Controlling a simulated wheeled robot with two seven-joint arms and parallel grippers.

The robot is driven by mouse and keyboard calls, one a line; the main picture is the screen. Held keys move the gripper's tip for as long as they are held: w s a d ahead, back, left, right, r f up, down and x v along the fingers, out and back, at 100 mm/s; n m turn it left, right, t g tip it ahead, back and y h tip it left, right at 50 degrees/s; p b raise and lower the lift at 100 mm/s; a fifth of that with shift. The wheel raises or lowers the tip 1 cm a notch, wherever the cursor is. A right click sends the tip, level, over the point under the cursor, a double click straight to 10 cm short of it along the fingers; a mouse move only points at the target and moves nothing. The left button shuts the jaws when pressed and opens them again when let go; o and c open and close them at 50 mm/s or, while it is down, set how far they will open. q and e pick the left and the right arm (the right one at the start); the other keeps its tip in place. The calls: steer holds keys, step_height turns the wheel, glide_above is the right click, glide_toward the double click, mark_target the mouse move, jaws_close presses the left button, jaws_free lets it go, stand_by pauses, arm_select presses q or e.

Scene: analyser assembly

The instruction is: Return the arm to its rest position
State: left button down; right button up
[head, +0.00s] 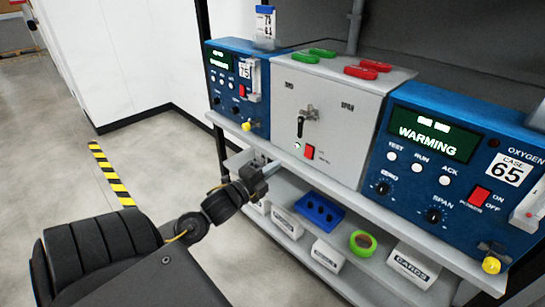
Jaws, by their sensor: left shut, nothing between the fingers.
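My left arm (190,228) reaches in from the lower left. Its gripper (272,168) is shut and empty, in front of the bench shelf's front edge, below the grey valve panel. I cannot tell whether it touches the edge. The grey panel (340,150) has a black lever handle (300,127) and a red switch (309,152). To its right stands a blue oxygen analyser (410,185) whose screen reads WARMING. To its left stands another blue analyser (222,92) with a lit screen. My right gripper is not in view.
The lower shelf (350,277) holds a blue rack (320,211), a green tape roll (367,243) and several white boxes. Red and green handles (367,70) lie on the panel top. Floor at left is open, with a yellow-black stripe (111,175).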

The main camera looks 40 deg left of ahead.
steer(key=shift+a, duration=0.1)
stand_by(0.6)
